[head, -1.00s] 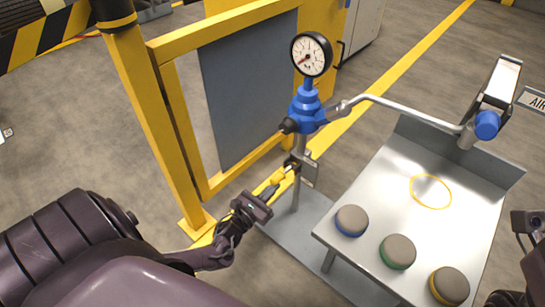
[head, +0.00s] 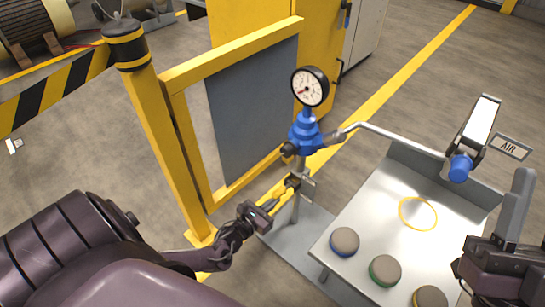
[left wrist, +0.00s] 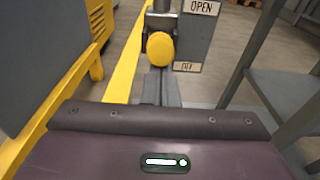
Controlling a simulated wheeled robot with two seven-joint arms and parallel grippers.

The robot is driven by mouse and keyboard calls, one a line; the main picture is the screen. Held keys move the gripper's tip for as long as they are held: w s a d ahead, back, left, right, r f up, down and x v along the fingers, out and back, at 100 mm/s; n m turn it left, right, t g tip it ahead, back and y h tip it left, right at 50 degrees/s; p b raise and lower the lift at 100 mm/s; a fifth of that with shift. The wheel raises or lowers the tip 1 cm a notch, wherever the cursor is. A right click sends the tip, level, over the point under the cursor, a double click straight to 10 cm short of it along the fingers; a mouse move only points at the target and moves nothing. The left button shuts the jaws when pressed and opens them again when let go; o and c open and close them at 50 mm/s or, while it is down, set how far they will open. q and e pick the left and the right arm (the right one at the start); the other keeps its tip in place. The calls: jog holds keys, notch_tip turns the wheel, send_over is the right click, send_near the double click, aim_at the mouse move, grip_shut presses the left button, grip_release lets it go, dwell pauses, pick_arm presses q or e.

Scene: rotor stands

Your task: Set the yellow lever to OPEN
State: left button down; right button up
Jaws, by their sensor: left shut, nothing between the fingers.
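The yellow lever (head: 280,192) sits low on the valve stand under the blue regulator (head: 305,135). In the left wrist view its rounded yellow end (left wrist: 160,48) faces me, left of a grey plate with an OPEN label (left wrist: 202,7) above and an OFF label (left wrist: 187,67) below. The end appears at a height between the two labels. My left gripper (head: 268,207) is shut and empty, just in front of the lever; I cannot tell if it touches. My right gripper (head: 515,215) is at the right edge, partly cut off; its jaw opening is unclear.
A pressure gauge (head: 310,87) tops the stand. A pipe (head: 400,135) leads right to a blue-capped fitting (head: 459,168). A metal table (head: 372,218) with several round buttons stands to the right. A yellow guard frame (head: 188,140) stands close on the left.

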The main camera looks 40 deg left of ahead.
jog(key=w+a+f+g+h+p, duration=0.1)
jog(key=w+f+g+h, duration=0.15)
jog(key=f, duration=0.35)
jog(key=w+a+f+g+h+p, duration=0.1)
jog(key=w+a+f+g, duration=0.1)
jog(key=w+f+g, duration=0.3)
jog(key=s+f+g, duration=0.1)
jog(key=f+g, duration=0.1)
jog(key=f, duration=0.3)
jog(key=s+f+g+h+p, duration=0.1)
jog(key=s+f+g, duration=0.1)
jog(key=f, duration=0.2)
jog(key=s+f+g+h, duration=0.1)
jog(key=s+f+g, duration=0.1)
jog(key=f, duration=0.3)
jog(key=shift+f+h, duration=0.25)
jog(key=shift+f, duration=0.1)
pick_arm(q)
jog(key=shift+w+r, duration=0.15)
jog(key=shift+r, duration=0.85)
pick_arm(e)
jog(key=shift+s+d+f+g, duration=0.1)
jog(key=shift+s+f+g, duration=0.2)
jog(key=shift+f, duration=0.2)
